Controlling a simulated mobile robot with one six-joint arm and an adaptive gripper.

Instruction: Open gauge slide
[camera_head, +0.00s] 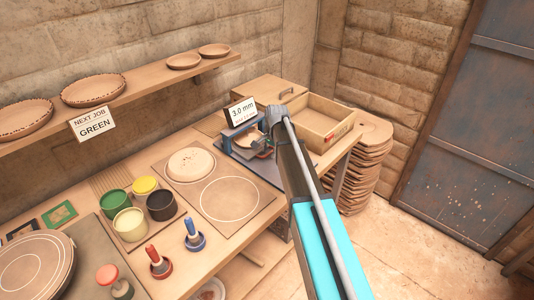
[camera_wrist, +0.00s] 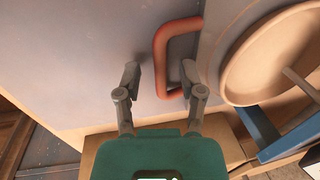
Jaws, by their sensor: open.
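The gauge (camera_head: 240,131), a small blue frame with a 3.0 mm sign (camera_head: 242,112) above it, stands on a grey plate at the far end of the bench. In the wrist view its orange-red U-shaped handle (camera_wrist: 160,62) lies beside a round beige disc (camera_wrist: 262,62). My gripper (camera_wrist: 160,74) is open, with one finger on each side of the handle's long bar. No firm contact shows. In the head view my arm hides most of the gripper and the handle. The slide's position is hard to tell.
An open wooden box (camera_head: 318,122) stands behind my arm, by a stack of round boards (camera_head: 366,165). Paint pots (camera_head: 130,222), stamps (camera_head: 192,236) and a pale disc (camera_head: 190,165) occupy the nearer bench. A shelf with dishes (camera_head: 93,90) runs along the wall. Floor at right is clear.

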